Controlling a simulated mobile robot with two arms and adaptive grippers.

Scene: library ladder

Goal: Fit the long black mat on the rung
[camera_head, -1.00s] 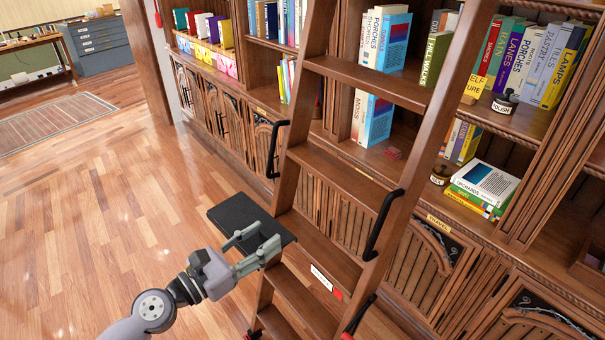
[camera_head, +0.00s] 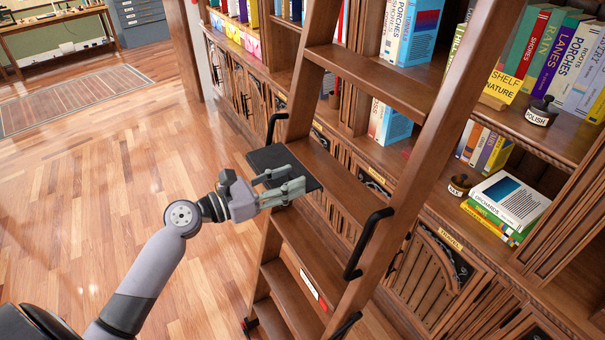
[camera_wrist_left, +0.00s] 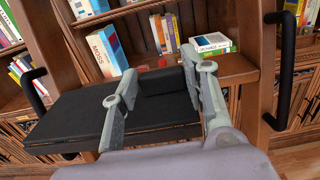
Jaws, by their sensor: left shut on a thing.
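The long black mat (camera_head: 268,158) is in my left gripper (camera_head: 291,187) at the left side of the wooden ladder. In the head view, the mat's right part overlaps the left end of a brown rung (camera_head: 340,200), and its left part juts out past the ladder's side rail. I cannot tell whether it touches the rung. In the left wrist view the mat (camera_wrist_left: 70,122) stretches left from my left gripper (camera_wrist_left: 155,85), with a dark raised block between the fingers. The fingers hide part of the mat. My right gripper is not in view.
Black handles (camera_head: 368,243) stick out from the ladder's rails. A lower rung carries a white and red label (camera_head: 312,288). Bookshelves stand close behind the ladder, with books and a polish jar (camera_head: 540,112). The wooden floor at left is clear up to a rug (camera_head: 75,100).

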